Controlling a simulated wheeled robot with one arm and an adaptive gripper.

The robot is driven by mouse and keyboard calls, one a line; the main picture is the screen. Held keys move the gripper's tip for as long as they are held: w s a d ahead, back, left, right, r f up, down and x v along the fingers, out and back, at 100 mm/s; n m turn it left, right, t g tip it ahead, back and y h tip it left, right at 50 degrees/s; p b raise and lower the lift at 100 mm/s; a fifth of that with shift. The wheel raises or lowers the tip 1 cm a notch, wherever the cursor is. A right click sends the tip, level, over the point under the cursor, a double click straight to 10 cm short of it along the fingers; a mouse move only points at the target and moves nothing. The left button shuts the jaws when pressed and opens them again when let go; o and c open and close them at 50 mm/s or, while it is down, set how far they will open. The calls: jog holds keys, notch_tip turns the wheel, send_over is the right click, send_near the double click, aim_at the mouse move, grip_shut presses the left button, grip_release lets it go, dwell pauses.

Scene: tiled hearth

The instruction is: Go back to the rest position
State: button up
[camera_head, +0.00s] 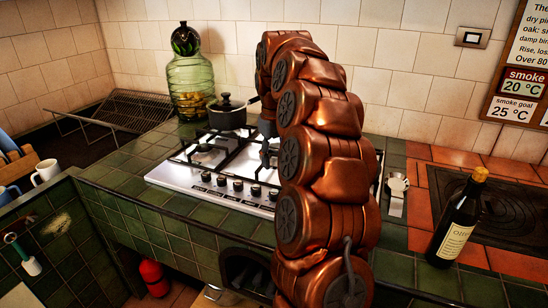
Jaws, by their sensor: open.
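My copper-coloured segmented arm rises through the middle of the head view, bends over at the top and comes down on its far side. My gripper (267,148) hangs at its end above the hob (215,195), just right of a dark lidded pot (228,113). It is small, dark and partly hidden by my arm. It is open, and I see nothing held in it. I cannot tell whether it touches the pot's handle or the hob.
A green glass demijohn (190,85) stands behind the hob. A wire rack (115,120) and white mug (45,171) are left. A red extinguisher (153,278) stands below.

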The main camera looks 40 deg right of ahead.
jog(key=shift+a, duration=0.1)
jog(key=s+a+r+n+p, duration=0.1)
jog(key=s+a+r+p, duration=0.1)
jog(key=s+a, duration=0.55)
jog(key=s+a+r+n+p, duration=0.15)
jog(key=s+a, duration=0.25)
jog(key=a, duration=0.6)
jog(key=s+a+f+p, duration=0.1)
jog(key=s+a, duration=0.1)
jog(key=s, duration=0.5)
jog(key=s+a+f+m+g+p, duration=0.1)
jog(key=s+a+p, duration=0.1)
jog(key=s, duration=0.5)
jog(key=s+a+f+m+p, duration=0.1)
jog(key=s+a+p, duration=0.1)
jog(key=s, duration=0.5)
jog(key=shift+s+a+f+g, duration=0.4)
jog(key=shift+a, duration=0.2)
